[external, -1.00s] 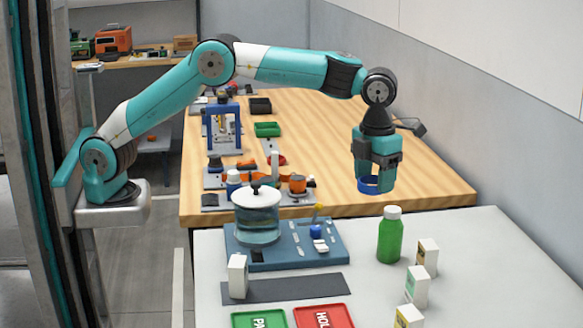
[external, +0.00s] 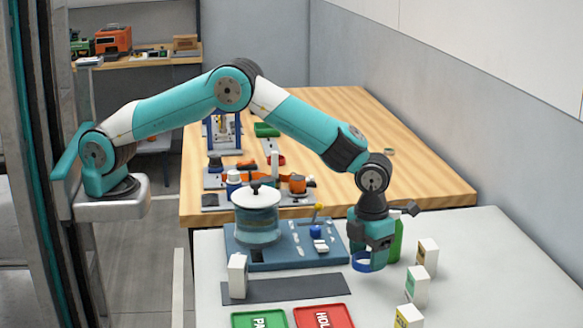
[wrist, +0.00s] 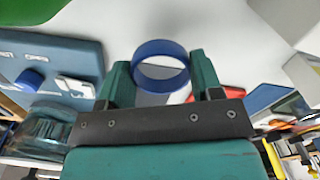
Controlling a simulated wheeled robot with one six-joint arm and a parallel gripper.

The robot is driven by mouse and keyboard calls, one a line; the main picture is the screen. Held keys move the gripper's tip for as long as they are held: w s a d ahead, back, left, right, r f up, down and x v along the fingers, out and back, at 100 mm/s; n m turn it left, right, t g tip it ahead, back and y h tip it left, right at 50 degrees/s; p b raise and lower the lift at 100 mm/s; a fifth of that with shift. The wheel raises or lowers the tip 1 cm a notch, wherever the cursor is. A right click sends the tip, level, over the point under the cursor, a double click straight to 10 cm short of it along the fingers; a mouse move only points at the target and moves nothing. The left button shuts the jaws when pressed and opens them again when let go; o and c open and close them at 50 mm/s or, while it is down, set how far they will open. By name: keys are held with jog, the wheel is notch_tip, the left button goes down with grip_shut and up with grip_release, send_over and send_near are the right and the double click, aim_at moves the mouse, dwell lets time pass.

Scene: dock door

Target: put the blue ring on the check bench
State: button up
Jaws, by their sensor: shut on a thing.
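The blue ring (external: 361,262) is between the fingers of my gripper (external: 368,266), which is shut on it. In the wrist view the ring (wrist: 160,47) sits upright between the two teal fingers (wrist: 160,68), with its opening facing the camera. The white-topped bench (external: 480,270) in front, which looks like the check bench, lies under my gripper. The ring looks to be low over it; I cannot tell how large the gap is.
A green bottle (external: 396,240) stands right behind my gripper, partly hidden. Several small cartons (external: 417,285) stand to the right. A blue board (external: 280,262) with a glass jar (external: 257,222) is to the left. Green (external: 259,319) and red (external: 323,316) trays lie at the front.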

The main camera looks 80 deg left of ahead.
aim_at(366, 281)
jog(key=shift+f, duration=1.9)
jog(key=shift+f, duration=0.15)
jog(key=o, duration=0.9)
